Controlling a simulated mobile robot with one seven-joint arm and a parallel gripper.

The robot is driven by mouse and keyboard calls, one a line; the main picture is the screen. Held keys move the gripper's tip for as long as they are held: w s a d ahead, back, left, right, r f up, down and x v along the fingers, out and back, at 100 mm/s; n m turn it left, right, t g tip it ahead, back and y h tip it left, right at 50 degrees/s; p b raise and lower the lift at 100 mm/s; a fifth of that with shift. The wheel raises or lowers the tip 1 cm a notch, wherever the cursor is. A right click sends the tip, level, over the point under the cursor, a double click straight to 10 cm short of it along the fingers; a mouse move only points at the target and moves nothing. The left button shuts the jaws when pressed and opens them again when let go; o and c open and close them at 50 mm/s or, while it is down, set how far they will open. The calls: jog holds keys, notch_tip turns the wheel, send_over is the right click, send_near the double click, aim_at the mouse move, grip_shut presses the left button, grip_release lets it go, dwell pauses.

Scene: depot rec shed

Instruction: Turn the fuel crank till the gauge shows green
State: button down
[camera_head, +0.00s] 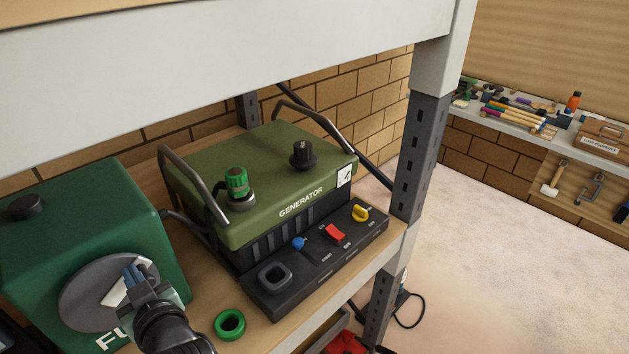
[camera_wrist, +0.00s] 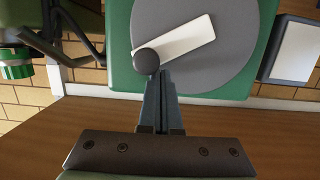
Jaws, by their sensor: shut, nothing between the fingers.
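The dark green fuel tank (camera_head: 95,225) stands at the left on the shelf. Its front has a grey disc (camera_head: 85,295) with a white crank arm (camera_head: 118,294). In the wrist view the crank arm (camera_wrist: 186,40) slants across the disc, with a dark round knob (camera_wrist: 145,61) at its lower left end. My gripper (camera_wrist: 157,78) is shut and empty, its tips right by the knob; I cannot tell whether they touch it. In the head view my gripper (camera_head: 133,274) covers part of the crank and hides the knob. I cannot make out a gauge with a green zone.
A green generator (camera_head: 265,180) with a handle at each end stands to the tank's right. Its black switch panel (camera_head: 320,262) juts out in front. A green ring (camera_head: 230,323) lies on the wooden shelf (camera_head: 285,324). A grey shelf post (camera_head: 404,160) and upper beam (camera_head: 210,60) bound the space.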

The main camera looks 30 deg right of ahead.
aim_at(153, 282)
jog(key=shift+w+d+f+b, duration=0.1)
jog(key=shift+d+f+b, duration=0.25)
jog(key=shift+f+b, duration=0.5)
jog(key=shift+d+f+b, duration=0.1)
jog(key=shift+d+b, duration=0.15)
jog(key=shift+b, duration=0.3)
jog(key=shift+w+d, duration=0.1)
jog(key=shift+w, duration=0.05)
jog(key=f+b, duration=0.1)
jog(key=d+f+b, duration=0.1)
jog(key=shift+w+b, duration=0.1)
jog(key=shift+b, duration=0.2)
jog(key=shift+r, duration=0.15)
jog(key=shift+a, duration=0.1)
